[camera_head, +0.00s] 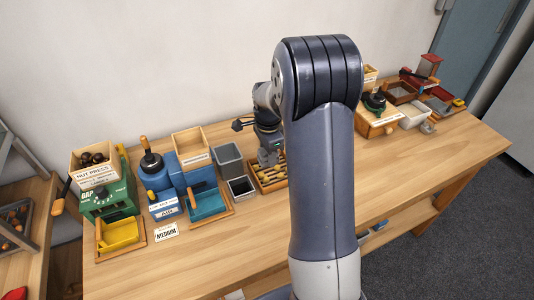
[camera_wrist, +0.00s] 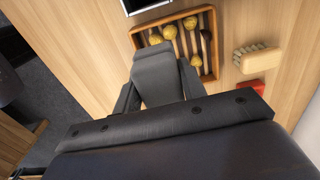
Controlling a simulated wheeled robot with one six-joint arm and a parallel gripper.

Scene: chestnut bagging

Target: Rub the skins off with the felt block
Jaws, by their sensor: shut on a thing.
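My gripper (camera_wrist: 157,88) is shut on a grey block, which I take to be the felt block (camera_wrist: 154,62), in the wrist view. The block is over the near left part of a wooden slotted tray (camera_wrist: 136,41). Several yellow nuts (camera_wrist: 168,32) lie in the tray's slots, and a darker brown piece (camera_wrist: 206,36) lies in a slot at the right. The block hides part of the tray, and I cannot tell whether it touches the nuts. In the head view the tray (camera_head: 261,187) is partly hidden behind my arm.
A bristle brush (camera_wrist: 258,60) and a red object (camera_wrist: 252,86) lie right of the tray in the wrist view. A grey bin (camera_head: 229,160), a blue press (camera_head: 160,180) and a green machine (camera_head: 108,203) stand left.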

